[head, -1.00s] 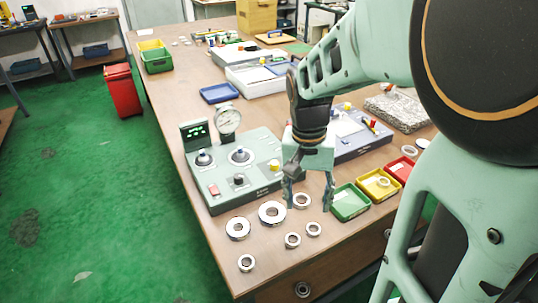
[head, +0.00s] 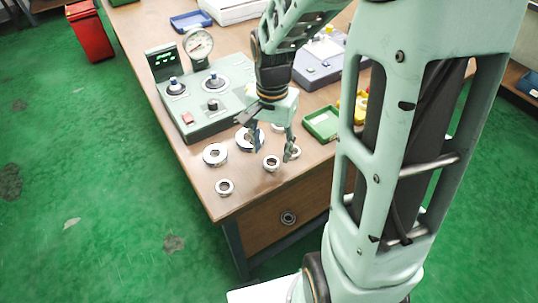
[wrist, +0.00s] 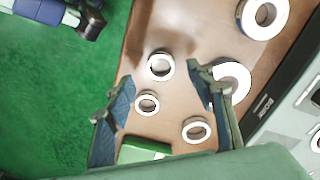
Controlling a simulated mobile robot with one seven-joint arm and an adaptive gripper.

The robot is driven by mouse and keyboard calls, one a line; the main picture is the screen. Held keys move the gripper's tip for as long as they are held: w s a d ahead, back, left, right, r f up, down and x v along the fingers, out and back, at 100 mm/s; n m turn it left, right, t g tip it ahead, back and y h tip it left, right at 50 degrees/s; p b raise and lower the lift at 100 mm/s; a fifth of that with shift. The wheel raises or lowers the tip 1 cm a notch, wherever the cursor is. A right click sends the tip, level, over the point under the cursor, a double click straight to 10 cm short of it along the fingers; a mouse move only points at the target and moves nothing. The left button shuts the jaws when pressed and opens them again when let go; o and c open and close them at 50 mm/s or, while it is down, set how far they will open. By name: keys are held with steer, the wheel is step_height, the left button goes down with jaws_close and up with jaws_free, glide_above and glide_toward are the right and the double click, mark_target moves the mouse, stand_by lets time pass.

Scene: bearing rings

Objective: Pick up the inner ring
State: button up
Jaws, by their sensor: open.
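Several metal bearing rings lie flat on the brown table; the frames do not settle which is the inner ring. My gripper (head: 272,153) is open and empty, pointing down above the smaller rings. A small ring (head: 271,163) lies under it; in the wrist view this ring (wrist: 149,73) appears between the fingertips (wrist: 160,76). A second small ring (head: 295,153), partly behind a finger in the head view, also lies between the fingers in the wrist view (wrist: 147,112). A third small ring (wrist: 196,140) lies nearer the palm.
Two larger rings (head: 215,164) (head: 242,146) lie left of the gripper, and one small ring (head: 224,194) near the table corner. The grey-green control box (head: 208,120) with a dial gauge stands behind. A green bin (head: 312,137) stands right. The table's front edge is close.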

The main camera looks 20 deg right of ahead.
mark_target(271, 165)
step_height(271, 165, down, 4)
steer(key=shift+w+f, duration=0.1)
steer(key=shift+f, duration=0.1)
steer(key=shift+c, duration=0.7)
steer(key=c, duration=1.1)
steer(key=shift+r, duration=0.15)
